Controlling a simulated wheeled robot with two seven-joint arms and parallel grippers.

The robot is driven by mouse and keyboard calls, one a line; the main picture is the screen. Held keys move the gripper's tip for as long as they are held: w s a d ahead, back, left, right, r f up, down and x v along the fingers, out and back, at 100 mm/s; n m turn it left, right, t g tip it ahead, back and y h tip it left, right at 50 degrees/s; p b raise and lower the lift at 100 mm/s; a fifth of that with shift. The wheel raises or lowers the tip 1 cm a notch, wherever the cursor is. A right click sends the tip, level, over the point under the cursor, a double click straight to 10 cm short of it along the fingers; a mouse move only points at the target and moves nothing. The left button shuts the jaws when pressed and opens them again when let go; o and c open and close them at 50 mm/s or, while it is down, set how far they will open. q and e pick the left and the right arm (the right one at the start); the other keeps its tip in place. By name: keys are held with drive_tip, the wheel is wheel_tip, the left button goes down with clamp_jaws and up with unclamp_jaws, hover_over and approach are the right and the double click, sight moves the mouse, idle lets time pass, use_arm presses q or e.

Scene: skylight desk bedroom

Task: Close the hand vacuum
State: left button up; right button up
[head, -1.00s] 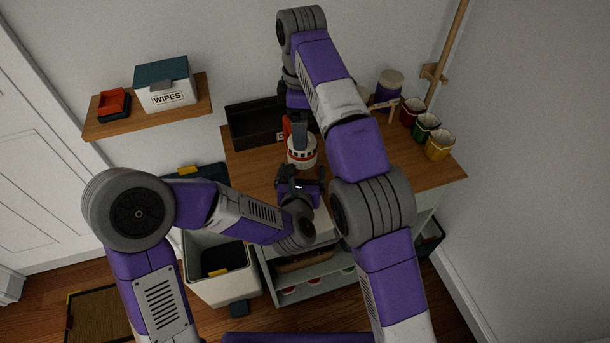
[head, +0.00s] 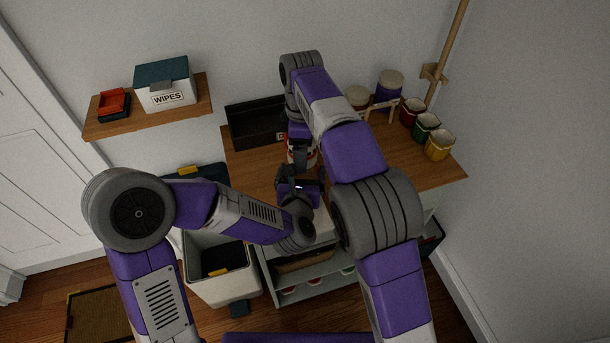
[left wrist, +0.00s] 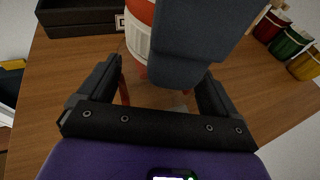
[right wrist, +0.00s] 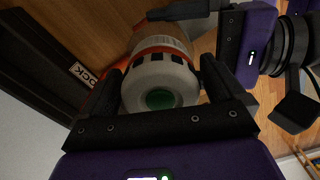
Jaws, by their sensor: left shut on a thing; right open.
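The hand vacuum (head: 291,157), with a white-and-orange body, stands on the wooden desk between my grippers. Its slate-grey part (left wrist: 190,40) crosses in front of the body in the left wrist view. The right wrist view shows the vacuum's white round end (right wrist: 160,85) with a green centre. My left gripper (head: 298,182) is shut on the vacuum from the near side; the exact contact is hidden. My right gripper (right wrist: 160,90) is open, its fingers on either side of the white end; whether they touch is unclear. My right arm hides much of it in the head view.
A black box (head: 250,124) stands behind on the desk (head: 250,165). Red, green (head: 426,127) and yellow (head: 439,145) cups line the right side, near a small rack with jars (head: 388,84). A wall shelf (head: 150,118) holds a wipes box (head: 165,87). A white bin (head: 228,290) stands below.

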drive_tip(key=c, duration=1)
drive_tip(key=m, duration=0.5)
drive_tip(key=shift+m, duration=0.3)
drive_tip(key=shift+c, duration=0.2)
drive_tip(key=m, duration=0.5)
drive_tip(key=shift+f, duration=0.1)
drive_tip(key=m, duration=0.5)
drive_tip(key=shift+m, duration=0.4)
drive_tip(key=m, duration=0.5)
drive_tip(key=o, duration=1.1)
drive_tip(key=shift+r, duration=2.25)
